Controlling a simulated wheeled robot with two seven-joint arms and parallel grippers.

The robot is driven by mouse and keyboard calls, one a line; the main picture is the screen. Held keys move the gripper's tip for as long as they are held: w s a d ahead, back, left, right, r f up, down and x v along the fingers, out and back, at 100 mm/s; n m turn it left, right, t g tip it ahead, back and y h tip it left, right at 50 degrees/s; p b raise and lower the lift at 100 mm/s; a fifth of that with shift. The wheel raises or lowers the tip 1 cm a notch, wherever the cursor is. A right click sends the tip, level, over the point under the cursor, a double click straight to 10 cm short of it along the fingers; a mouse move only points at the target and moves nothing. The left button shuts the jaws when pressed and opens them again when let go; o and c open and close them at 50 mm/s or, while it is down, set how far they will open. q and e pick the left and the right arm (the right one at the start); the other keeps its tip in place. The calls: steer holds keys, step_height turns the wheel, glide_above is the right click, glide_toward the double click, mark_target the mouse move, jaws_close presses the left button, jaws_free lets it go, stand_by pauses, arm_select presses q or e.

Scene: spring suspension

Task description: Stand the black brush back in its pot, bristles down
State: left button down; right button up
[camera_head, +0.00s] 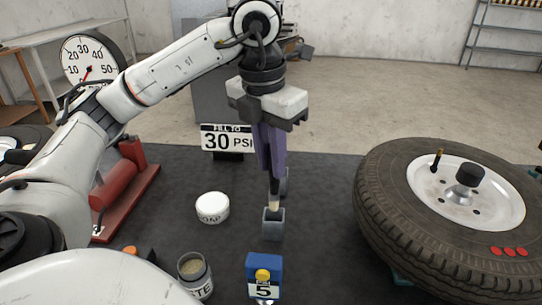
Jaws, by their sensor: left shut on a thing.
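My left gripper (277,204) points straight down over the middle of the dark mat. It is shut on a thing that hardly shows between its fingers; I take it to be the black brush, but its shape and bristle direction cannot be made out. The open pot (200,288), labelled with letters ending in "TE", stands upright at the front, below and left of the gripper. Pale stuff shows inside its mouth. The gripper is apart from the pot. My right gripper is not in view.
A white lidded cap (212,208) lies left of the gripper. A blue block marked 5 (264,268) stands right of the pot. A large wheel with tyre (385,225) fills the right. A red stand (118,190), a gauge (90,60) and a "30 PSI" sign (227,139) stand farther back.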

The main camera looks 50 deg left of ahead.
mark_target(270, 177)
arm_select(q)
steer(key=shift+f+b, duration=1.3)
steer(key=shift+f, duration=0.6)
steer(key=shift+f+b, duration=0.5)
steer(key=shift+f, duration=0.4)
